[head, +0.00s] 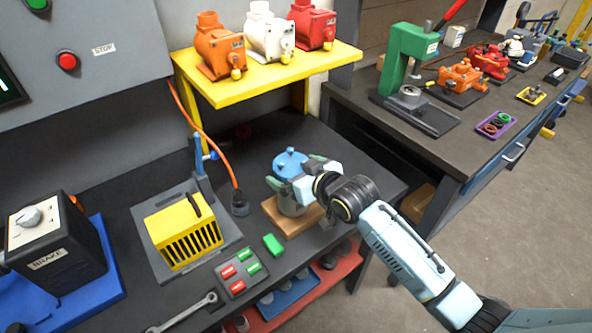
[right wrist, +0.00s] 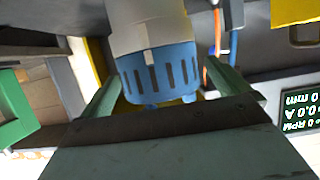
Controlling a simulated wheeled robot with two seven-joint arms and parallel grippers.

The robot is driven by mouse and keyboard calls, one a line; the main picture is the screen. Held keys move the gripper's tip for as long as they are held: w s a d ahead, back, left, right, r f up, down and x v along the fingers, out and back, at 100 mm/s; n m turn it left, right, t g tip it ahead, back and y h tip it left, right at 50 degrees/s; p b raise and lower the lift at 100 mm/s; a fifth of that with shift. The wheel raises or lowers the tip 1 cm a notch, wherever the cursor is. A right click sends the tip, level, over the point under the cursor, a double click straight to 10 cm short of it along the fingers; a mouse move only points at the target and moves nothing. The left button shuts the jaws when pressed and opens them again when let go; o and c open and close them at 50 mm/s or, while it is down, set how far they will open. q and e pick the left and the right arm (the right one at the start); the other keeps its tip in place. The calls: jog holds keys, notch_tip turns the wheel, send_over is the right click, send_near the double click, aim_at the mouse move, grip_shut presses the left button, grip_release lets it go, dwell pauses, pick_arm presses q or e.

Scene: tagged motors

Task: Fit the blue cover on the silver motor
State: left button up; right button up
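The blue cover (head: 289,163) sits on the end of the silver motor (head: 291,206), which stands upright on a wooden block (head: 272,214). In the right wrist view the slotted blue cover (right wrist: 158,75) meets the silver motor body (right wrist: 147,25) with no clear gap. My right gripper (head: 296,171) has its green fingers on either side of the cover. In the right wrist view the fingers of the right gripper (right wrist: 165,85) are apart, with a small gap visible beside the cover at the right finger. My left gripper is not in view.
A yellow slotted unit (head: 183,235) and a black brake box (head: 57,248) stand to the left. A green block (head: 273,244) and a button panel (head: 241,270) lie in front. A yellow shelf (head: 268,72) holds orange, white and red motors. A wrench (head: 183,313) lies at the front edge.

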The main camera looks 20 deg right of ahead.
jog(key=shift+r, duration=0.2)
jog(key=v, duration=1.2)
dwell(0.9)
